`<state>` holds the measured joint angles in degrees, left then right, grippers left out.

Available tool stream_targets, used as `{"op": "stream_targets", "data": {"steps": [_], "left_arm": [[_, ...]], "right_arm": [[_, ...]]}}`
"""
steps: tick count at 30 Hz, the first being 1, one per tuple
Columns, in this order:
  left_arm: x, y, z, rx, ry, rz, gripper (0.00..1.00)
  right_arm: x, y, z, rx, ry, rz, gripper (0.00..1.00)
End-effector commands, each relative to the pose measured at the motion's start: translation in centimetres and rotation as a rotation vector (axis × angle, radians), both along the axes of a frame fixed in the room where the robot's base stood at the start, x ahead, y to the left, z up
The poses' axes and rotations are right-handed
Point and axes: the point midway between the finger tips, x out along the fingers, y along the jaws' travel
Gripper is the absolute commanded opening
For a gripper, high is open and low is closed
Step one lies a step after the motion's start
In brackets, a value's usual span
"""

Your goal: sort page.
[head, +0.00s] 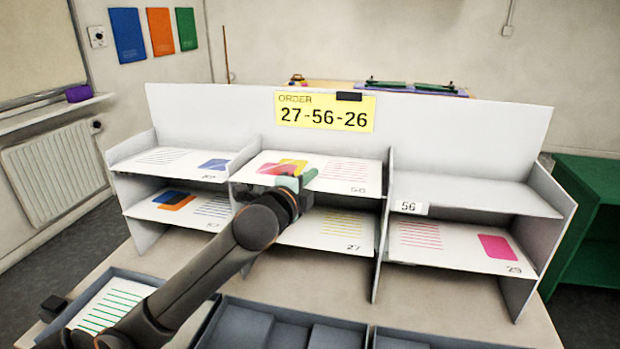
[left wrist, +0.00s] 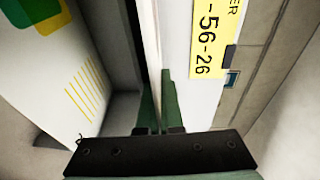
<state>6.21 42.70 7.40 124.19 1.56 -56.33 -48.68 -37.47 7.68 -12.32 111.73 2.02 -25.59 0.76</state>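A yellow order card (head: 325,112) on the shelf unit reads 27-56-26. A page numbered 56 (head: 345,172), with a magenta and yellow picture, lies on the upper middle shelf. A page numbered 27 (head: 340,230), with yellow lines, lies below it; it also shows in the left wrist view (left wrist: 60,90). My left gripper (head: 300,182) is at the front edge of page 56. Its green fingers (left wrist: 158,112) are close together with a thin pale edge between them; I cannot tell whether they clamp it. My right gripper is not in view.
The upper right shelf (head: 470,192) is empty, with a 56 tag (head: 408,207). A page numbered 29 (head: 450,248) lies below it. Other pages lie on both left shelves. A tray with a green-lined page (head: 108,305) stands front left. Upright dividers separate the columns.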

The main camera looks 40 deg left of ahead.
Motion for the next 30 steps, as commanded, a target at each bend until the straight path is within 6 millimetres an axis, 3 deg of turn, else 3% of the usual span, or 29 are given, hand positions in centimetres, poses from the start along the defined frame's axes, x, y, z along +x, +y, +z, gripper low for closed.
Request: {"op": "stream_targets", "data": {"steps": [1,9,14,22,24,30], "left_arm": [[0.0,-0.2,-2.0,-0.022,0.045,0.000,0.08],[-0.5,-0.4,-2.0,-0.023,0.045,-0.001,0.38],[-2.4,-1.2,-1.6,-0.019,0.039,-0.003,0.38],[-7.5,-2.9,0.0,-0.012,0.021,-0.003,0.38],[-7.7,-2.9,0.7,-0.016,0.020,-0.002,0.38],[-9.0,-3.3,1.2,-0.011,0.012,-0.001,0.38]], "right_arm": [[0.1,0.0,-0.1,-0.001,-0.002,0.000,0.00],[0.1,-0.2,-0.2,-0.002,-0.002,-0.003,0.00],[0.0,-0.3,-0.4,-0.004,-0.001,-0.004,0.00],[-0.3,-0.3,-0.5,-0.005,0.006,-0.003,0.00],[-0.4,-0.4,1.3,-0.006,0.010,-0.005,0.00],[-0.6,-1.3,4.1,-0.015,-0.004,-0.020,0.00]]}}
